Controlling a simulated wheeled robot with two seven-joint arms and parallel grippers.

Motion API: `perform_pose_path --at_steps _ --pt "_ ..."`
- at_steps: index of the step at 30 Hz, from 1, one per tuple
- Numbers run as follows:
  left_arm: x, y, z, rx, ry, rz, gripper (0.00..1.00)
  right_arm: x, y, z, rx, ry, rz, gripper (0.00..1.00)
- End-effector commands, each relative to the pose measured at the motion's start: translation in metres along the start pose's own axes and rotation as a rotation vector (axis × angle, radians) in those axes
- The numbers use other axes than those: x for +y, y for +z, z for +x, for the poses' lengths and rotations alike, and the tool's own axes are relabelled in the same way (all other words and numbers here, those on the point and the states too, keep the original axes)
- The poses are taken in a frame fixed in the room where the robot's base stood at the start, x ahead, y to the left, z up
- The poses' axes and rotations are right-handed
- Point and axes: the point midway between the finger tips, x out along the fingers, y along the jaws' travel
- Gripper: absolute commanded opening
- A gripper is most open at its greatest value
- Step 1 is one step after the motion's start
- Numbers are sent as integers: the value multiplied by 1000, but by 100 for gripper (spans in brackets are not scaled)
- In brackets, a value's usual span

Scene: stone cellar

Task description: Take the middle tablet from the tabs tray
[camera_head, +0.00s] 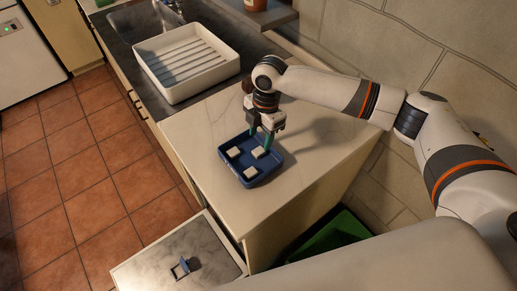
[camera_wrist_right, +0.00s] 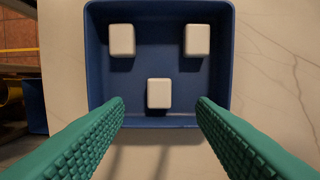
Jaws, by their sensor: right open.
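The tabs tray (camera_head: 250,184) is a shallow dark blue tray on the pale countertop, seen from above in the right wrist view (camera_wrist_right: 160,15). Three white square tablets lie in it. The middle tablet (camera_wrist_right: 159,93) is the one nearest my right gripper, also seen in the head view (camera_head: 258,152). The other two sit side by side beyond it, at left (camera_wrist_right: 122,39) and right (camera_wrist_right: 197,40). My right gripper (camera_head: 260,139) is open and empty over the tray, its green fingers (camera_wrist_right: 160,108) spread on either side of the middle tablet. My left gripper is out of view.
A white ribbed drying rack (camera_head: 188,62) stands on the dark counter by the sink behind the tray. A stone wall (camera_head: 410,45) runs along the right. The pale countertop (camera_head: 195,125) around the tray is clear. Below are a drawer-like surface (camera_head: 215,245) and a green bin (camera_head: 335,235).

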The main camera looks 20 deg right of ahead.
Motion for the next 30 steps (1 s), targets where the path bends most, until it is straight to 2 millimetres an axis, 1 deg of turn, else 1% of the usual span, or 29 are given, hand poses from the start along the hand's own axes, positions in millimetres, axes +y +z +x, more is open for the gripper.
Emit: perform_pose_path --at_steps 4,6,7,9,12,16,19,20,28,30 --pt "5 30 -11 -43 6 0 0 1 0 13 -1 3 0 51" --pt "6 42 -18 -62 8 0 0 2 0 24 -1 4 1 51" --pt "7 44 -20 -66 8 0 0 2 -1 29 0 3 0 51" --pt "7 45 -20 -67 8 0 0 1 -1 40 0 2 1 51" --pt "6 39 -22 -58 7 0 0 1 -1 49 0 1 0 51" --pt "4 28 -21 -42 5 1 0 1 -1 52 -1 -2 0 51" --pt "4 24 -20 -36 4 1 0 1 -1 52 0 -1 0 51" --pt "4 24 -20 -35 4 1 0 1 -1 52 0 -1 0 49" --pt "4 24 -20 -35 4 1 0 1 -1 52 0 -1 0 5" --pt "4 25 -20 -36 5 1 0 1 -1 52 0 -1 0 3"
